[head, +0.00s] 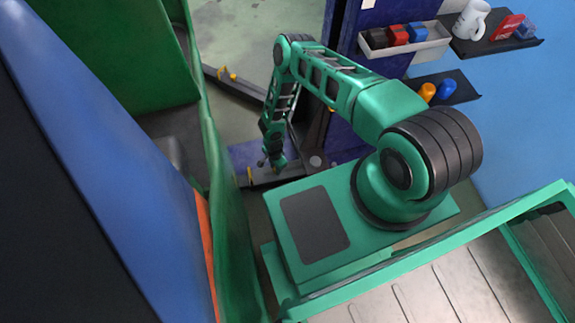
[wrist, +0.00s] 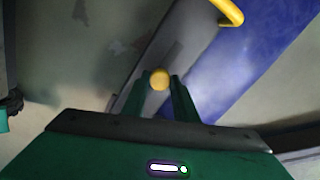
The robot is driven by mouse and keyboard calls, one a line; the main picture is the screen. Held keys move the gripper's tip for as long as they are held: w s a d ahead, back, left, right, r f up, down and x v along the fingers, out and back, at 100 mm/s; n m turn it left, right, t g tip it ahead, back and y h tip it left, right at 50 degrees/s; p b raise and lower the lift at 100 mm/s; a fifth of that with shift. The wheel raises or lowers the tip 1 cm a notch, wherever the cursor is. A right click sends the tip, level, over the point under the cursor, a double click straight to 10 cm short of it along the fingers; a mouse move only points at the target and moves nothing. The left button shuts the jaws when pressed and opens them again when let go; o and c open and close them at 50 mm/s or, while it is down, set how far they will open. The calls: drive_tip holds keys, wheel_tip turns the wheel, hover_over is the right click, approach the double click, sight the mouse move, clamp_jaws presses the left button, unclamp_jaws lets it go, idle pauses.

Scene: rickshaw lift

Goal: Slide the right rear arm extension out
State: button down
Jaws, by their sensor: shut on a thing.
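My gripper (head: 274,166) reaches down to the dark grey lift arm beside the blue lift post. In the wrist view my gripper (wrist: 160,85) has its two green fingers shut on a round yellow knob (wrist: 160,77), which shows between the fingertips. The knob sits over a grey metal arm section (wrist: 190,40), which runs diagonally up to the right. In the head view this lift arm (head: 264,176) is partly hidden by my gripper and by my green base. How far the extension stands out I cannot tell.
A blue base plate (wrist: 235,65) lies beside the arm section, with a curved yellow handle (wrist: 229,11) above it. Another lift arm (head: 232,85) lies farther back. A green vehicle (head: 120,50) fills the left. Shelves with a mug (head: 471,19) hang at the upper right.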

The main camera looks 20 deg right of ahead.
drive_tip(key=shift+w+a, duration=0.2)
drive_tip(key=shift+a, duration=1.05)
drive_tip(key=shift+w+a, duration=0.2)
drive_tip(key=shift+a, duration=1.05)
drive_tip(key=c, duration=1.4)
unclamp_jaws()
drive_tip(key=shift+d+r, duration=0.1)
drive_tip(key=shift+r, duration=0.05)
wheel_tip(320, 180, up, 10)
drive_tip(key=shift+r, duration=0.25)
